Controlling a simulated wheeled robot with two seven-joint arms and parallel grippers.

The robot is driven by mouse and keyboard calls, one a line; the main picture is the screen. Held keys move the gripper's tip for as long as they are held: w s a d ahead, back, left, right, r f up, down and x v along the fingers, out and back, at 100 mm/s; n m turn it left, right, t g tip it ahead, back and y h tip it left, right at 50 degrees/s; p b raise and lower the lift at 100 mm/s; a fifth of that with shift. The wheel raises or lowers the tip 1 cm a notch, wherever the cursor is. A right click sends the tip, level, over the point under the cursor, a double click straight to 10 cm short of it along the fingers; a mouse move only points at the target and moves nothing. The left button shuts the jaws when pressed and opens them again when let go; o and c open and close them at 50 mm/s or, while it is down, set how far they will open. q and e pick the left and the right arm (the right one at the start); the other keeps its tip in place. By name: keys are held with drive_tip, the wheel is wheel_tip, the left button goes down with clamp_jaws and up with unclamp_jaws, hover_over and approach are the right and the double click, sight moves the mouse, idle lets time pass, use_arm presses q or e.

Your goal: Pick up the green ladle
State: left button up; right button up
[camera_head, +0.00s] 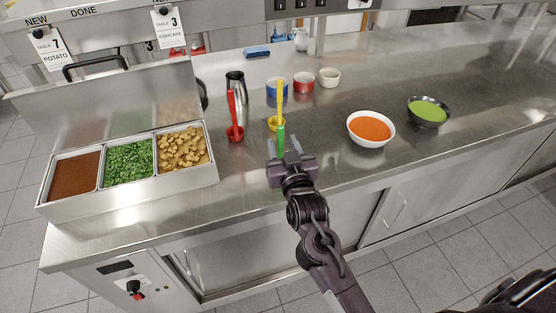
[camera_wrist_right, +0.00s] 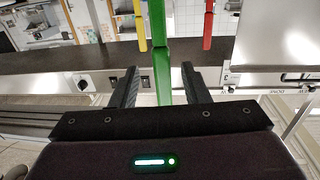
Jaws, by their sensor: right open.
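The green ladle (camera_head: 281,139) stands upright on the steel counter, its handle showing just beyond my right gripper (camera_head: 288,156). Its lower part is hidden behind the gripper in the head view. In the right wrist view the green handle (camera_wrist_right: 162,75) rises between the two fingers of my right gripper (camera_wrist_right: 160,82), with gaps on both sides. The right gripper is open, and no contact with the handle shows. My left gripper is not in view.
A yellow ladle (camera_head: 280,92) stands right behind the green one, and a red ladle (camera_head: 232,115) stands to the left. A bowl of orange soup (camera_head: 371,129) and a dark bowl of green soup (camera_head: 429,112) are to the right. Food trays (camera_head: 128,163) stand at left.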

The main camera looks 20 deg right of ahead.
drive_tip(key=w, duration=0.2)
drive_tip(key=w+p, duration=0.1)
drive_tip(key=shift+w+r, duration=0.35)
drive_tip(key=shift+r, duration=0.05)
drive_tip(key=shift+w+f, duration=0.1)
drive_tip(key=shift+w, duration=0.15)
drive_tip(key=shift+c, duration=0.4)
clamp_jaws()
